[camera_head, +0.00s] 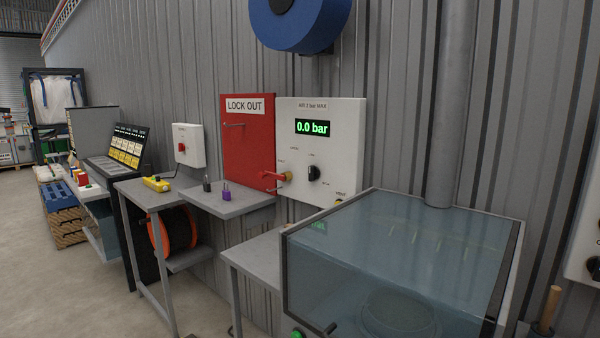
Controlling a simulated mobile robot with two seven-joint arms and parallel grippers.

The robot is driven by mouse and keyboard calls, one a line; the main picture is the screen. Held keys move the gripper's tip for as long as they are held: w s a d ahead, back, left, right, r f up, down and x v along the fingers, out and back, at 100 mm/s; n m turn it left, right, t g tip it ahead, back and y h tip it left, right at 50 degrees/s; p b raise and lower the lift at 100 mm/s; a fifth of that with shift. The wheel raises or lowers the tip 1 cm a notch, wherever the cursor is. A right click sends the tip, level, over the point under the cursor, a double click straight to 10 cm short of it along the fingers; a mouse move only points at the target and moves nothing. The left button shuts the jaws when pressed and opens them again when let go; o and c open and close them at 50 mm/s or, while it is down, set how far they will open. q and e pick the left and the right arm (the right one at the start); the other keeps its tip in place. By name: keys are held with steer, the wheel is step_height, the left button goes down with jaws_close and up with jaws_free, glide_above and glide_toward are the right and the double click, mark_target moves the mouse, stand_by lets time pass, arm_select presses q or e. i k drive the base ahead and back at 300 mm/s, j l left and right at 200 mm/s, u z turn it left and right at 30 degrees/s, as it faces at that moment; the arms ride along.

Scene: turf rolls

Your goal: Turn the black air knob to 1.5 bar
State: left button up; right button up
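The black air knob (314,173) is on the front of a white wall panel (345,140) marked "AIR 2 bar MAX", or similar small print. The panel's green display (312,127) reads 0.0 bar. A red lever handle (272,176) on a brass valve (286,176) sticks out to the left of the knob, at the panel's lower left. The small labels around the knob are too small to read. Neither of my grippers shows in the head view.
A clear-sided cabinet (400,240) stands below and right of the panel. A red LOCK OUT board (248,150) hangs at its left. Black (206,185) and purple (226,192) padlocks stand on a grey shelf (245,204). Open floor (70,285) lies at the left.

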mark_target(314, 171)
steer(key=i+j+z, duration=0.1)
steer(key=i+j, duration=0.25)
steer(key=j, duration=0.3)
steer(key=i+j+z, duration=0.15)
steer(key=j, duration=0.15)
steer(key=i+j, duration=0.15)
steer(key=j, duration=0.2)
steer(key=i+j+z, duration=0.15)
steer(key=j, duration=0.2)
steer(key=i+j+z, duration=0.1)
steer(key=j, duration=0.2)
steer(key=i+j, duration=0.2)
steer(key=j, duration=0.15)
steer(key=i+j+z, duration=0.15)
steer(key=j, duration=0.2)
steer(key=i+j+z, duration=0.1)
steer(key=j, duration=0.2)
steer(key=i+j+z, duration=0.1)
steer(key=j, duration=0.25)
